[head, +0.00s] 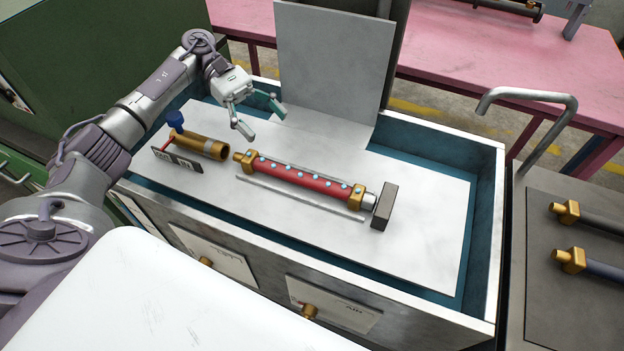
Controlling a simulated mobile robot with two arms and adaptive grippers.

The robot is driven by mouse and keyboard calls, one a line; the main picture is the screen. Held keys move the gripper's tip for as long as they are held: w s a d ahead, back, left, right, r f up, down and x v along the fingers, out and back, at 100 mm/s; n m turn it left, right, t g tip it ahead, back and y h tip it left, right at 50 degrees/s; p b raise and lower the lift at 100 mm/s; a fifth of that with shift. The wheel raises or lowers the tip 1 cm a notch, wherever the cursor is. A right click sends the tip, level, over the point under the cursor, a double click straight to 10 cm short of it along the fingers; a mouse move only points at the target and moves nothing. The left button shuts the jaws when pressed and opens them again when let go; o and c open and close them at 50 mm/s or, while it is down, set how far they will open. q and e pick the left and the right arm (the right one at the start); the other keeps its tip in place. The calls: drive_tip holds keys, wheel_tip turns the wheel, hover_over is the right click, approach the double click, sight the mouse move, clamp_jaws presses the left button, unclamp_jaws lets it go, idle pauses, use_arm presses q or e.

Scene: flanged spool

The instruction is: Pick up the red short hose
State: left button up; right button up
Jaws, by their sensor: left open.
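The red short hose (302,183) lies on the white sheet inside the open drawer, in the middle of the head view. It has brass fittings at both ends and several light blue dots along its top. It rests in a shallow grey cradle, with its right end beside a dark grey block (385,206). My left gripper (263,121) is open and empty. It hangs above the drawer, behind and to the left of the hose, apart from it. My right gripper is not in view.
An upright grey panel (333,60) rises behind. Drawer walls (488,230) surround the sheet. Dark hoses (600,222) lie on a tray at right. The sheet's right part is clear.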

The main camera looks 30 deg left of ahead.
use_arm(q)
drive_tip(key=shift+s+a, duration=0.25)
drive_tip(key=shift+a, duration=0.15)
drive_tip(key=p, duration=0.3)
approach(303, 175)
drive_tip(key=d, duration=0.2)
drive_tip(key=d+f, duration=0.1)
drive_tip(key=shift+s+y, duration=0.3)
drive_tip(key=shift+s+d+f, duration=0.15)
drive_tip(key=shift+d+f, duration=0.05)
drive_tip(key=shift+d, duration=0.25)
drive_tip(key=p+x, duration=0.2)
drive_tip(key=x, duration=0.2)
drive_tip(key=shift+s+d, duration=0.2)
drive_tip(key=shift+d, duration=0.05)
drive_tip(key=shift+s+d+f, duration=0.1)
drive_tip(key=shift+d+f, duration=0.2)
drive_tip(key=shift+d, duration=0.05)
clamp_jaws()
